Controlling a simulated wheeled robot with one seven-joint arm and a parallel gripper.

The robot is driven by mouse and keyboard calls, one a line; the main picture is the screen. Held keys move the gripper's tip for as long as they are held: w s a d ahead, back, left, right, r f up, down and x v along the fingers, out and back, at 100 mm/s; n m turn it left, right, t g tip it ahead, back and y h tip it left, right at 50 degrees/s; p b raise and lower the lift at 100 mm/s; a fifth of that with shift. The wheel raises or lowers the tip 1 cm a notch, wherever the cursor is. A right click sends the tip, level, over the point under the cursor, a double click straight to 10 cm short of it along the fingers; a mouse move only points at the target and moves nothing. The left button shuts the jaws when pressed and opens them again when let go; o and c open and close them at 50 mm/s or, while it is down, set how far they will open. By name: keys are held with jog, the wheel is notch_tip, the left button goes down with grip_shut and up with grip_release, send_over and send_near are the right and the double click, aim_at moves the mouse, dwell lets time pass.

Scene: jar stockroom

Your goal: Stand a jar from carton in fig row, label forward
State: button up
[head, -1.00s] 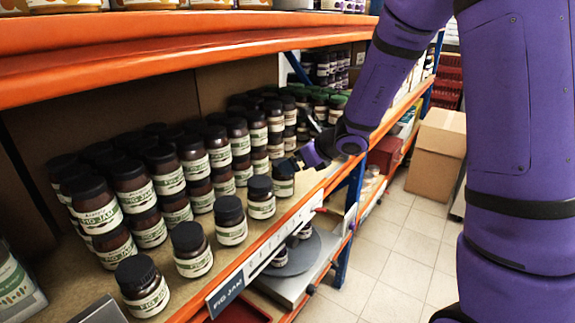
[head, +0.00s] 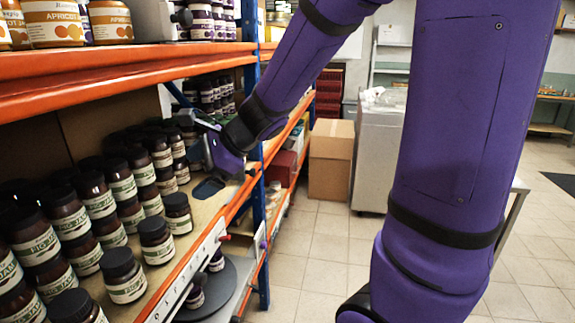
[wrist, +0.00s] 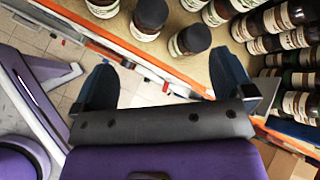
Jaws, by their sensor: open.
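Dark-lidded fig jam jars stand in a block on the orange-edged shelf (head: 222,203). A front line of single jars runs along its edge. The farthest front jar (head: 178,212) stands upright, its cream-and-green label partly visible toward the aisle; from above it shows in the wrist view (wrist: 190,38). Beside it stand another front jar (head: 156,240) and a nearer one (head: 124,275). My gripper (head: 200,155) is open and empty, just beyond the farthest front jar and apart from it. In the wrist view my spread fingers (wrist: 165,84) have only shelf edge and floor between them.
A closed brown carton (head: 330,160) stands on the tiled floor beyond the shelf. A grey turntable (head: 212,290) with jars sits below the shelf edge. The upper shelf (head: 130,62) holds apricot jars (head: 110,22) and overhangs the fig jars. The aisle floor is clear.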

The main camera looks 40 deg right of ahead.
jog(key=s+d+r+n+h, duration=0.2)
jog(key=s+n, duration=0.4)
jog(key=s, duration=0.1)
jog(key=s+d+r+n+g+h, duration=0.1)
jog(key=s+d+r+n+h, duration=0.1)
jog(key=s+n, duration=0.5)
jog(key=s+d+r+n+h, duration=0.2)
jog(key=s+r+n+h, duration=0.1)
jog(key=s+n, duration=0.3)
jog(key=shift+s+n+h, duration=0.3)
jog(key=shift+s+n, duration=0.1)
jog(key=shift+s, duration=0.45)
